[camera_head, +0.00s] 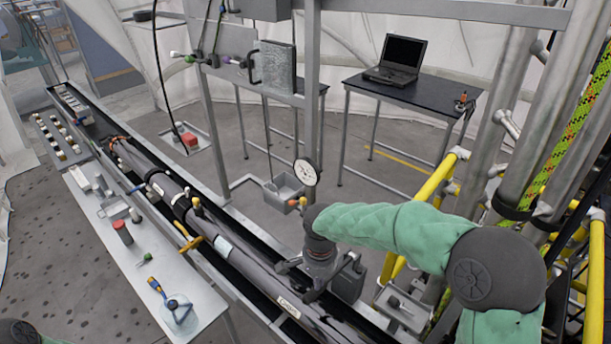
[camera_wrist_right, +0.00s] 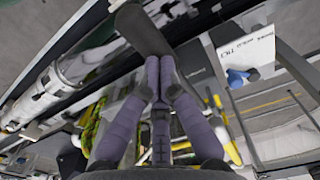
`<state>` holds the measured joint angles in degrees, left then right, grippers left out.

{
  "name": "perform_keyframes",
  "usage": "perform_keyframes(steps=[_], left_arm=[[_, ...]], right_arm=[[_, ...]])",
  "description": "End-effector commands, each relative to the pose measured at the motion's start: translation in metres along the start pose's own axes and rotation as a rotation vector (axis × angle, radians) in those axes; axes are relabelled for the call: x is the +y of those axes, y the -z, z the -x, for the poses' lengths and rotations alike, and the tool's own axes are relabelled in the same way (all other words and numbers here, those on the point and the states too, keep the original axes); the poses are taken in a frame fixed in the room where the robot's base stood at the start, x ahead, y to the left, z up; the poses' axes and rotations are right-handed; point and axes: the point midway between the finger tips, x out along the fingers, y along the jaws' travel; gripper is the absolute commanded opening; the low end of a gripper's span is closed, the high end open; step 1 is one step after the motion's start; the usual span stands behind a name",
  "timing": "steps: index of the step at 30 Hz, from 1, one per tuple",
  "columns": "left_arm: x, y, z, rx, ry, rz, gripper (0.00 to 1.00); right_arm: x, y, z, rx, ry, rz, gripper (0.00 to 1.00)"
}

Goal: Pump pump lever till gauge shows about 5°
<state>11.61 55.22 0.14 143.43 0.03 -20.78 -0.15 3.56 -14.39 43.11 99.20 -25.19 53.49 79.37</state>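My right gripper (camera_head: 296,281) points down over the long dark tube (camera_head: 255,272). In the right wrist view its purple fingers (camera_wrist_right: 160,62) come together at the tips. A dark grey rounded bar (camera_wrist_right: 143,30) lies at the fingertips. I cannot tell whether it is the pump lever or whether it is gripped. The pump lever is not clearly identifiable in the head view. My left gripper is out of view.
A white bench (camera_head: 153,262) with small parts runs along the left. A dark table (camera_head: 430,96) with a laptop (camera_head: 398,60) stands at the back right. An open grey box (camera_head: 284,188) is beside the gauge. Yellow rails (camera_head: 437,177) and metal posts crowd the right.

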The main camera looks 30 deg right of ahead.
Motion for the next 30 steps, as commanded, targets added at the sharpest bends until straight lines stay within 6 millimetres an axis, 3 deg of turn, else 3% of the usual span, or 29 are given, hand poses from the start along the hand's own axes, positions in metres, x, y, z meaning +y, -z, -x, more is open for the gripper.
perform_keyframes(steps=[30], left_arm=[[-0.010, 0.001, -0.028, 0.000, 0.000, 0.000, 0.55]], right_arm=[[0.001, -0.002, -0.038, -0.001, -0.004, 0.001, 0.00]])
